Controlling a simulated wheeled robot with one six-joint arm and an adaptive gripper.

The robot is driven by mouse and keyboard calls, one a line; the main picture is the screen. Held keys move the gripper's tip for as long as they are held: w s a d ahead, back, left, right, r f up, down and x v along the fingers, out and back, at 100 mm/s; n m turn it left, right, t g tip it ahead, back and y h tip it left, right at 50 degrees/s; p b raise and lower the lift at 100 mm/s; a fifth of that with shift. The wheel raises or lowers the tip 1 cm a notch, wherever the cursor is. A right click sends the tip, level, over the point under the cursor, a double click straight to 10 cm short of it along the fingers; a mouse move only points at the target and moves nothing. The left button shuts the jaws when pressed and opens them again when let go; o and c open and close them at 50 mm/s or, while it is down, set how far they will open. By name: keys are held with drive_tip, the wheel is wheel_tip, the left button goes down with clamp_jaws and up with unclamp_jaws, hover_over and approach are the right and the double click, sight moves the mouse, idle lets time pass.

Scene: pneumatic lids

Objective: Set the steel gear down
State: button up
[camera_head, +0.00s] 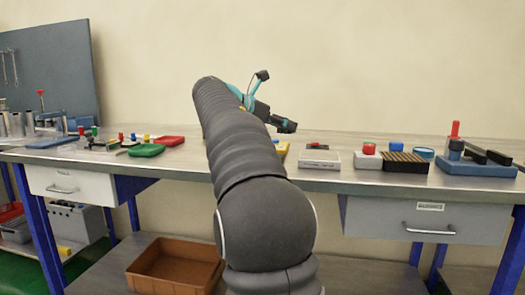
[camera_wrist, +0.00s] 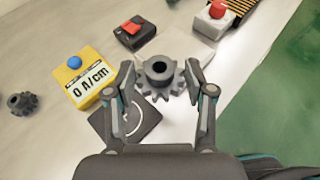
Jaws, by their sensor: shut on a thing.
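In the wrist view my gripper (camera_wrist: 160,76) is shut on a dark grey steel gear (camera_wrist: 159,71). The toothed gear has a raised hub and a central hole, and sits between the two fingers. It appears above the bench, near a dark square plate (camera_wrist: 142,122) with a pale curved mark; its exact height cannot be told. A second dark gear (camera_wrist: 22,103) lies on the bench at the left. In the head view my gripper (camera_head: 286,126) is seen side-on beyond my arm, and the held gear cannot be made out.
A yellow box (camera_wrist: 76,88) with a blue knob stands left of the gripper. A black box with a red switch (camera_wrist: 132,28) and a red button on a white base (camera_wrist: 214,12) stand beyond. Bare bench (camera_head: 385,180) runs along the front edge.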

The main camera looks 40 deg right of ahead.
drive_tip(key=w+f, duration=0.1)
drive_tip(key=w, duration=0.1)
drive_tip(key=w+f, duration=0.1)
drive_tip(key=w, duration=0.1)
drive_tip(key=w+a+f, duration=0.1)
drive_tip(key=w+f, duration=0.1)
drive_tip(key=shift+w+a+f, duration=0.1)
drive_tip(key=shift+w, duration=0.25)
drive_tip(key=shift+f+b, duration=0.65)
drive_tip(key=shift+f, duration=1.25)
drive_tip(key=shift+f, duration=0.2)
drive_tip(key=o, duration=1.4)
drive_tip(key=shift+c, duration=0.2)
drive_tip(key=shift+a+r, duration=0.1)
drive_tip(key=shift+r, duration=0.15)
drive_tip(key=p+v, duration=0.1)
drive_tip(key=v, duration=1)
drive_tip(key=shift+a+r+p, duration=0.15)
drive_tip(key=shift+a+p, duration=0.2)
